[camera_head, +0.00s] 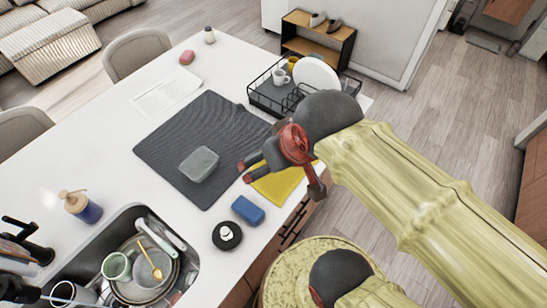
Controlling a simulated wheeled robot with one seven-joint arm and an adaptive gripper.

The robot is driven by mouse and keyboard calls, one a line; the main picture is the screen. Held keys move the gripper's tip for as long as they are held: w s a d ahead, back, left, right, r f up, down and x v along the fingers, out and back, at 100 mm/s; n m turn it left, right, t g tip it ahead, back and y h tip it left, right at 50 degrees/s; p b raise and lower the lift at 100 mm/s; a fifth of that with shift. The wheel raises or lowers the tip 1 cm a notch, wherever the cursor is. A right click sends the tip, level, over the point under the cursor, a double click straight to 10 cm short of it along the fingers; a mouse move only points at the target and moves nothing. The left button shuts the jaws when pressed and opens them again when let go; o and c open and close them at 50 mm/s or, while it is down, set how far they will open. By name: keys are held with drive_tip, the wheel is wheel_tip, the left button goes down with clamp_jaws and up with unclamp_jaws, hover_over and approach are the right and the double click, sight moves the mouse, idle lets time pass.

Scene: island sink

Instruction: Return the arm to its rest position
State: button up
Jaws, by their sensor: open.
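My arm reaches in from the lower right of the head view, in a pale yellow-green cover with dark joints. My gripper (247,169) is at the arm's far end, over the near right edge of the white island counter. Its dark fingers with reddish tips point left and are apart, with nothing seen between them. The gripper appears above the border of a dark grey mat (158,143) and a yellow cloth (275,188), partly hiding the cloth. I cannot tell its exact height above them.
A translucent box (199,164) sits on the mat. A blue sponge (247,210) and round black item (227,236) are near the counter edge. The sink (75,265) holds dishes. A black dish rack (268,96) holds plates and a cup.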

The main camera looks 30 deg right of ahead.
idle(0.3)
wheel_tip(320, 180, down, 12)
drive_tip(key=b, duration=1.1)
drive_tip(key=shift+r+b, duration=0.15)
drive_tip(key=shift+b, duration=0.2)
drive_tip(key=shift+c, duration=0.5)
